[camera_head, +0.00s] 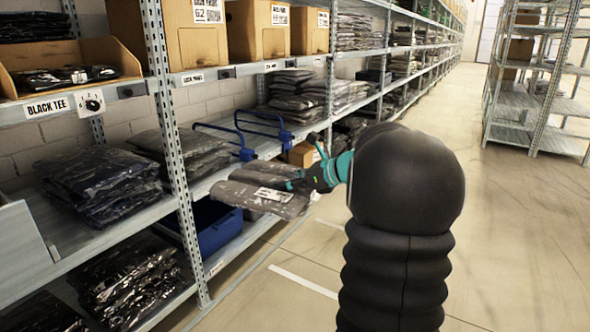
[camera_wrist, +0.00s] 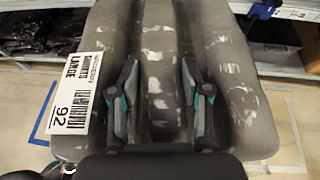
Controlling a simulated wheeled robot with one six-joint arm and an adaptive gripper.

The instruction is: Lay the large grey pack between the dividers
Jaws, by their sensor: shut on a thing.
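The large grey pack (camera_head: 236,192) is a glossy plastic-wrapped bundle with a white label. It hangs in front of the shelf edge, clear of the shelf as far as I can tell. In the wrist view the pack (camera_wrist: 233,75) fills the middle, and its label reads "GARMENTS LARGE". My gripper (camera_head: 296,184) is shut on the pack; in the wrist view its fingers (camera_wrist: 160,98) pinch a raised fold along the pack's middle. Two blue dividers, a near one (camera_head: 241,142) and a far one (camera_head: 268,121), stand on the middle shelf behind the pack. The pack hides part of the shelf edge.
Dark packs (camera_head: 98,180) are stacked left of the near divider, and more packs (camera_head: 296,92) lie beyond the far one. A rack upright (camera_head: 176,150) stands left of the pack. A blue bin (camera_head: 218,232) sits below. The aisle floor (camera_head: 500,220) at right is clear.

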